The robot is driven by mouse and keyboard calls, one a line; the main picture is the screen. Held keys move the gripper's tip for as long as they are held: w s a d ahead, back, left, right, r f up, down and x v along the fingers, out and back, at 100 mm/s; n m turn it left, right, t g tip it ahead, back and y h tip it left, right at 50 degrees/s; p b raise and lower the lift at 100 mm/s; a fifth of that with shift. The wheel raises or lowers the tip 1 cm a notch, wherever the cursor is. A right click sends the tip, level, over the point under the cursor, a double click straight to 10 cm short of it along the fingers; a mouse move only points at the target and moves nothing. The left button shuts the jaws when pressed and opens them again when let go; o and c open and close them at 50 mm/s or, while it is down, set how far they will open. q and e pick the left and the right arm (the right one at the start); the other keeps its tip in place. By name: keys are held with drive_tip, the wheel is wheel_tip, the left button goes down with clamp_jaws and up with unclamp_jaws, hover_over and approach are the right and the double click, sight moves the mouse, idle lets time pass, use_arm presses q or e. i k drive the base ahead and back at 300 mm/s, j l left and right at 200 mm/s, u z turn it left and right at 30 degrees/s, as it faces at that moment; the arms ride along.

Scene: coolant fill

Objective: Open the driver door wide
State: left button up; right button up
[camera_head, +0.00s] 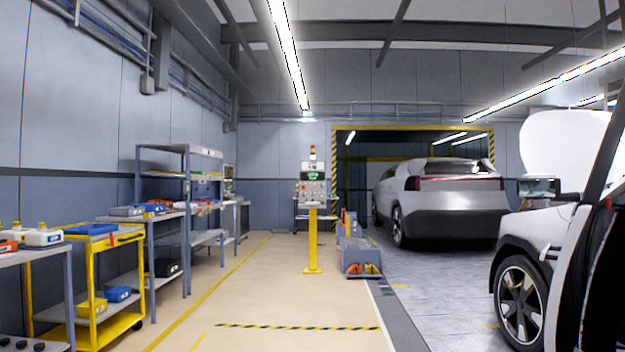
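A white car (518,240) stands at the right edge, cut off by the frame, with its front wheel (521,300) and side mirror (540,187) in view. A large white panel, which looks like its raised hood (562,150), stands up behind the mirror. The door (562,285) on the near side shows as a narrow white and dark strip at the far right. A dark gap beside it suggests it stands at least partly open; how far, I cannot tell. Its handle is not visible. Neither of my grippers is in view.
A silver car (450,200) stands in the back bay. A yellow post (312,240) and a low cart (360,258) stand mid-floor. A yellow trolley (90,280) and grey shelves (187,215) line the left wall. The beige floor (265,295) between is clear.

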sight(604, 288)
drive_tip(key=i+l+z, duration=0.35)
drive_tip(key=l, duration=0.3)
drive_tip(key=i+l+z, duration=0.35)
drive_tip(key=l, duration=0.25)
drive_tip(key=i+l+z, duration=0.4)
drive_tip(key=i+j+z, duration=0.15)
drive_tip(key=j, duration=0.3)
drive_tip(key=i+j+z, duration=0.15)
drive_tip(key=j, duration=0.3)
drive_tip(key=i+j+z, duration=0.2)
drive_tip(key=j, duration=0.25)
drive_tip(key=i+j+z, duration=0.15)
drive_tip(key=j, duration=0.35)
drive_tip(key=i+j+z, duration=0.15)
drive_tip(key=j, duration=0.35)
drive_tip(key=j+z, duration=0.15)
drive_tip(key=j, duration=0.35)
drive_tip(key=k+l+z, duration=0.15)
drive_tip(key=l, duration=0.2)
